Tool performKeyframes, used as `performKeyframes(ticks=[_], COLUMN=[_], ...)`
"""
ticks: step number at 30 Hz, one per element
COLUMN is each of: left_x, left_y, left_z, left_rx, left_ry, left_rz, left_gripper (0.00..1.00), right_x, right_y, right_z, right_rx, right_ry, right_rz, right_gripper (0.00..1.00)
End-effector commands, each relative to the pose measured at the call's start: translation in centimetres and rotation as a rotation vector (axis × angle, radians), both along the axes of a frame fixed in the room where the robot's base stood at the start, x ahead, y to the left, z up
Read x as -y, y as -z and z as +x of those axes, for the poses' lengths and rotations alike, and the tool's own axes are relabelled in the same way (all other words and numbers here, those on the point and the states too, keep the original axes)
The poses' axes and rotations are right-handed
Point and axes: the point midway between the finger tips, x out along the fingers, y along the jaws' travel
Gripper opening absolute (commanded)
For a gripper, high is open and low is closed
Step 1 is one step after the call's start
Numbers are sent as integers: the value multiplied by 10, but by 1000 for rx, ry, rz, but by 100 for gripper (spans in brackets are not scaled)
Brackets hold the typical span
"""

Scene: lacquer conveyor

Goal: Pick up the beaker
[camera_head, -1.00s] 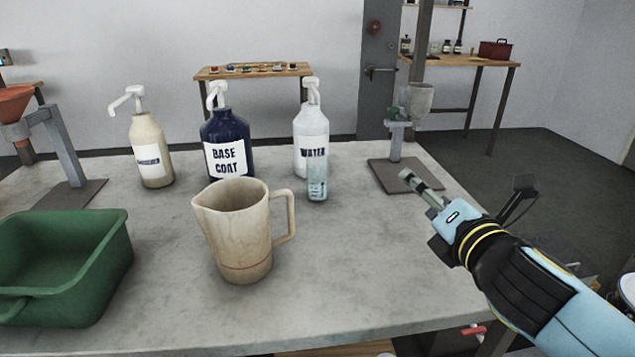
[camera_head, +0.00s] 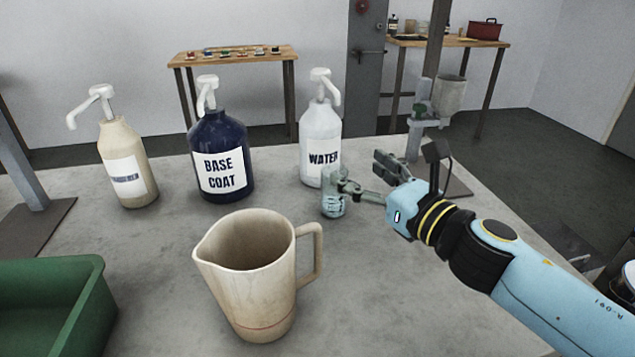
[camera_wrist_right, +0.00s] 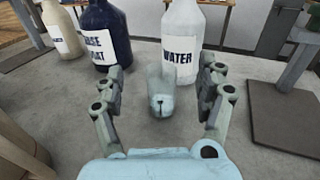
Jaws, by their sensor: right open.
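The beaker (camera_head: 333,206) is a small clear glass vessel standing upright on the table in front of the water bottle. In the right wrist view the beaker (camera_wrist_right: 161,92) stands between and a little ahead of my open fingers. My right gripper (camera_head: 362,175) is open and comes from the right; one finger overlaps the beaker's upper part in the head view. In the wrist view my right gripper (camera_wrist_right: 160,88) has its fingers spread wide on either side of the beaker, with gaps on both sides. I cannot tell contact. My left gripper is not in view.
The white WATER bottle (camera_head: 321,142) stands close behind the beaker. The blue BASE COAT bottle (camera_head: 221,157) and a beige pump bottle (camera_head: 127,168) stand to the left. A large beige pitcher (camera_head: 248,282) stands in front. A green bin (camera_head: 50,270) is at left, a metal stand (camera_head: 418,140) at right.

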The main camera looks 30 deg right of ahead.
Motion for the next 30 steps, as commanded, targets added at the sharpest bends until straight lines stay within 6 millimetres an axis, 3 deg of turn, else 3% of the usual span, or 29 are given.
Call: performKeyframes(ticks=[5, 12, 18, 21, 26, 30], left_x=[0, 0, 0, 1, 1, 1], left_y=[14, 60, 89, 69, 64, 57], left_z=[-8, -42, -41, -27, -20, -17], left_rx=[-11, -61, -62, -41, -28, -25], left_ry=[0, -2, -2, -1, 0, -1], left_rz=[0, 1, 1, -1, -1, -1], left_gripper=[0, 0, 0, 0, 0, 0], right_x=[0, 0, 0, -1, -3, -6], right_y=[14, 60, 90, 77, 79, 77], right_z=[0, -1, -1, 17, 27, 47], right_rx=[-1, -2, -2, 1, 0, 1], right_ry=[1, 1, 1, 3, 2, 3], right_rz=[2, 3, 3, 3, 3, 4], right_gripper=[73, 73, 73, 73, 73, 73])
